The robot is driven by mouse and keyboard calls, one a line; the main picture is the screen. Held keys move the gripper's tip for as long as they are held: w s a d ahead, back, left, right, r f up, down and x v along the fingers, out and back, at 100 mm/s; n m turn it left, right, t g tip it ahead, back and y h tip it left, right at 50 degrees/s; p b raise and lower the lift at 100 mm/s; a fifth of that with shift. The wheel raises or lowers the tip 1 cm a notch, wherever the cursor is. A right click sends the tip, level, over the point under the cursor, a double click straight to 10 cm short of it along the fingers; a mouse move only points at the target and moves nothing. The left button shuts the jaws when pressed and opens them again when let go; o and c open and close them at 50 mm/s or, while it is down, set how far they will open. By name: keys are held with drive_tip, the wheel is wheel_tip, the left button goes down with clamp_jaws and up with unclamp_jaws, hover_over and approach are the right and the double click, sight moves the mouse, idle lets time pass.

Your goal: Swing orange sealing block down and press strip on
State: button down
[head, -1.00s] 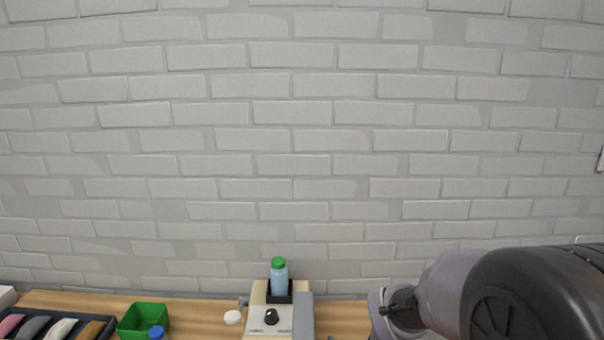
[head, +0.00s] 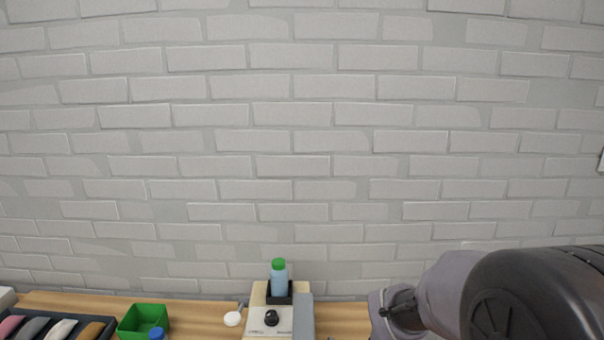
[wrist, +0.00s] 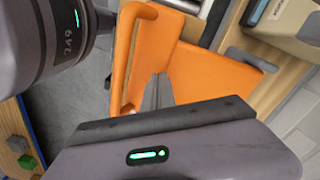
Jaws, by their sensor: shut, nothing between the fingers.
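The orange sealing block (wrist: 205,78) fills the middle of the wrist view, with a rounded orange bar (wrist: 124,55) along its left side. My gripper (wrist: 158,82) is shut and empty. Its narrow fingertips lie in front of the orange part, between the bar and the wider plate; I cannot tell whether they touch it. I cannot make out the strip. The orange block and my fingers are out of sight in the head view, where my arm covers the lower right.
A cream machine (head: 262,296) with a black knob and a green-capped bottle (head: 279,277) stands on the wooden bench. A green bin (head: 140,317), a dark tray of coloured pieces (head: 45,316) and a white round piece (head: 232,319) lie left. A brick wall rises behind.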

drive_tip(key=shift+f+b, duration=0.75)
drive_tip(key=shift+f, duration=0.1)
idle(0.4)
drive_tip(key=shift+r, duration=0.1)
idle(0.7)
wheel_tip(320, 180, up, 7)
drive_tip(key=p, duration=0.5)
drive_tip(key=shift+p, duration=0.4)
drive_tip(key=s+a+r+n+t+y+b, duration=0.2)
drive_tip(key=s+a+r+n+t+b, duration=0.2)
drive_tip(key=s+r, duration=0.5)
drive_tip(key=s+n+t+b, duration=0.1)
drive_tip(key=s+n+b, duration=0.1)
drive_tip(key=s+n, duration=0.1)
drive_tip(key=shift+s+r+n+t+b, duration=0.15)
drive_tip(key=shift+s+n+t+b, duration=0.15)
drive_tip(key=shift+s+t+b, duration=0.1)
